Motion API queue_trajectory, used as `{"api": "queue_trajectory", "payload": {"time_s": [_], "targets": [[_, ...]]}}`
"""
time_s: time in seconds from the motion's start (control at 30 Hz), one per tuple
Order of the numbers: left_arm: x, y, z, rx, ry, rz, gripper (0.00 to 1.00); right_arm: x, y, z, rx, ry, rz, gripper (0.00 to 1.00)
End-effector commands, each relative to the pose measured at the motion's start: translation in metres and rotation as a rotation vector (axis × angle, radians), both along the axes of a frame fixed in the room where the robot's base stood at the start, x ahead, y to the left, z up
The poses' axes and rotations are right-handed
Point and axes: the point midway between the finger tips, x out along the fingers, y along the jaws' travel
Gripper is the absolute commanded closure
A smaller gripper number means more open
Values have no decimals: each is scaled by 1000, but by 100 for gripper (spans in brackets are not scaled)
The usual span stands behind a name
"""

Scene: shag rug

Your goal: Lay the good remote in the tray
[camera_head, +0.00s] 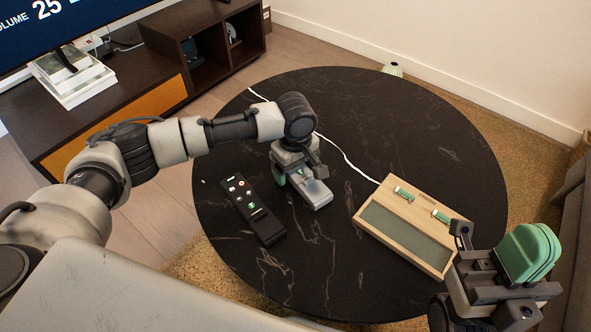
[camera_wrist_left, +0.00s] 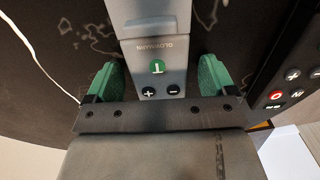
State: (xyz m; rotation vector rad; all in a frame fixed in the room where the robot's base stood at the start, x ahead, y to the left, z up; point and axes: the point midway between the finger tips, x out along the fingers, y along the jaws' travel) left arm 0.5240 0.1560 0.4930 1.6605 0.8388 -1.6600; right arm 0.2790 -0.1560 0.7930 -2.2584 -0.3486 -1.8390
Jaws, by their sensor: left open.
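A grey remote (camera_head: 316,194) lies on the black round table, under my left gripper (camera_head: 297,177). In the left wrist view, the grey remote (camera_wrist_left: 157,60) has a green button and plus and minus buttons. It lies between the green fingers of the left gripper (camera_wrist_left: 158,82), with gaps on both sides. A black remote (camera_head: 258,212) with red, white and green buttons lies to its left. The wooden tray (camera_head: 447,224) is at the right, with an empty grey-green recess. My right gripper (camera_head: 510,262) is right of the tray's near end; its finger gap is unclear.
Two small green-and-white pieces (camera_head: 404,194) sit in slots along the tray's far side. A white cable (camera_head: 345,156) runs across the marble table (camera_head: 420,120). The table's far part is clear. A TV cabinet (camera_head: 120,100) stands at the left.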

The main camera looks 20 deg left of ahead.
Motion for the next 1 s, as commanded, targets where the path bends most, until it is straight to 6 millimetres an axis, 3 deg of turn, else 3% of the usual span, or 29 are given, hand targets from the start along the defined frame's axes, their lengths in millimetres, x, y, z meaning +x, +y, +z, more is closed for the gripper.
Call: {"api": "queue_trajectory", "payload": {"time_s": [0.13, 0.5, 0.87, 1.0], "targets": [[0, 0, 0, 0, 0, 0, 15, 0, 0, 0, 0, 1, 0, 100], [0, 0, 0, 0, 0, 0, 71, 0, 0, 4, -1, 1, 0, 100], [0, 0, 3, -1, -1, -1, 71, 2, 1, 5, -3, 10, 0, 100], [0, -1, 10, -1, -1, -1, 71, 13, 2, 2, -28, 90, -6, 100]]}}
